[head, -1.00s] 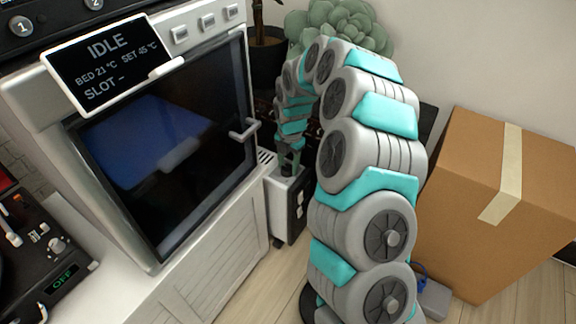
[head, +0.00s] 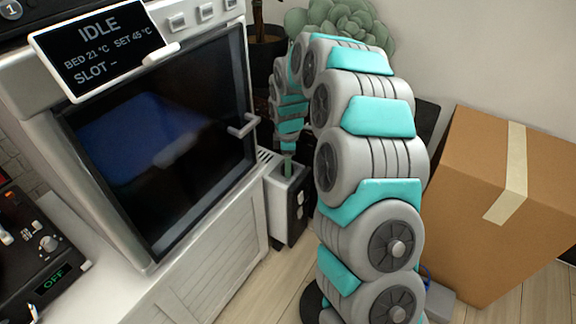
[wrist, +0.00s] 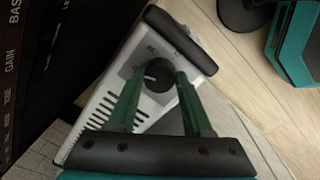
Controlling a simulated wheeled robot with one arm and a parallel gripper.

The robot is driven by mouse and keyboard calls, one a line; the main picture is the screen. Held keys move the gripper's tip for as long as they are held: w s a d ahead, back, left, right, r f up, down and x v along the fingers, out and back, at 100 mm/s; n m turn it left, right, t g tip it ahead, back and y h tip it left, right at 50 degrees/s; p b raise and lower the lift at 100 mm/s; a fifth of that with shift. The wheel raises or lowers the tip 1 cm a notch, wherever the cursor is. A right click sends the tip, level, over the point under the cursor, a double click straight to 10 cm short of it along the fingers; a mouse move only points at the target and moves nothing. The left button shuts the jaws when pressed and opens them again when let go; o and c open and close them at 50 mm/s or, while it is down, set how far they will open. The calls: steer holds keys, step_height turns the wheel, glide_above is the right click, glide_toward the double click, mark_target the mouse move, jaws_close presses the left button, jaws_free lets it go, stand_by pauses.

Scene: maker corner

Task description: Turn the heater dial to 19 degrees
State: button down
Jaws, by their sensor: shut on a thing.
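The heater is a white box with vents (wrist: 103,108) low on the floor, and it also shows in the head view (head: 286,212) beside the large white cabinet. Its dial (wrist: 160,76) is a dark round knob on a grey plate, with a white pointer mark toward the left in the wrist view. The scale markings are too small and partly covered to read. My gripper (wrist: 159,74) has its two green fingers on either side of the dial, shut on it. In the head view my gripper (head: 287,167) points down at the heater's top, and the dial is hidden.
The white cabinet machine (head: 160,150) with a dark glass door and handle stands close left of the heater. A cardboard box (head: 490,210) stands at right. A potted plant (head: 340,25) is behind. Dark panels with labels (wrist: 30,70) border the heater in the wrist view.

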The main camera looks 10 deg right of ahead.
steer(key=m+b, duration=0.1)
steer(key=m, duration=0.4)
steer(key=shift+m, duration=0.3)
steer(key=m, duration=0.4)
steer(key=shift+a+m+b, duration=0.15)
steer(key=shift+m+b, duration=0.15)
steer(key=shift+b, duration=0.1)
steer(key=shift+c, duration=1.6)
jaws_free()
steer(key=shift+r, duration=0.1)
steer(key=r, duration=0.7)
steer(key=shift+s+a+r, duration=0.1)
steer(key=shift+a+r, duration=0.1)
steer(key=shift+r, duration=0.1)
